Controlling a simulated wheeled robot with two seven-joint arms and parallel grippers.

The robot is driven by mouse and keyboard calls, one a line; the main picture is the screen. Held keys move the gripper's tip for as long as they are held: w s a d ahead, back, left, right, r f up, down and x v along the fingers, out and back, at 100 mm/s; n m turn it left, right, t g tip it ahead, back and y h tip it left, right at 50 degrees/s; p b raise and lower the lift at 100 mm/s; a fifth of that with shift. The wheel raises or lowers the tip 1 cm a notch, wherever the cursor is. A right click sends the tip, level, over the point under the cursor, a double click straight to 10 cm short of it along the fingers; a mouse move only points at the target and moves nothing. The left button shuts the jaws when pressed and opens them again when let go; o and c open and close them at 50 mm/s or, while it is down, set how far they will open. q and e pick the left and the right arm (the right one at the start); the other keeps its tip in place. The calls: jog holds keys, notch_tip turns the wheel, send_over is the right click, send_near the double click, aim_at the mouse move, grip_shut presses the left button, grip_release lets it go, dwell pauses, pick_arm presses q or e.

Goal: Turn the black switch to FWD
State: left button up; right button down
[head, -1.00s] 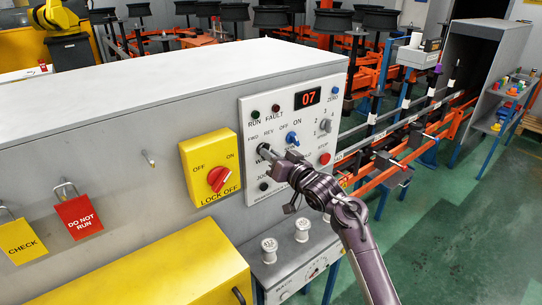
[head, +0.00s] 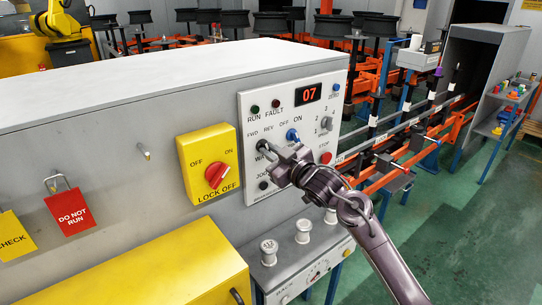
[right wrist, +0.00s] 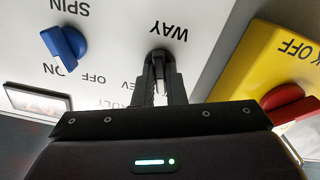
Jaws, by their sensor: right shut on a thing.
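The control panel (head: 250,185) is a white plate on the grey cabinet. Its black switch (head: 263,146) sits at the upper left, below the FWD and REV labels and above the WAY label, largely covered by my fingers. My right gripper (head: 271,152) reaches it from the lower right and is shut on it. In the right wrist view the two black fingers (right wrist: 159,80) close around the dark round switch (right wrist: 159,56), beside the upside-down WAY label. The pointing direction of the switch is hidden. My left gripper is not in view.
A blue knob (head: 293,135) is close on the right of my gripper, with a red button (head: 326,157) below right. A yellow lock-off box with a red knob (head: 216,175) is on the left.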

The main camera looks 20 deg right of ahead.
jog(key=shift+n, duration=0.6)
jog(key=c, duration=1.5)
grip_release()
jog(key=shift+s, duration=0.1)
jog(key=b+v, duration=0.3)
jog(key=v, duration=0.4)
jog(key=shift+s+d, duration=0.1)
jog(key=shift+s, duration=0.15)
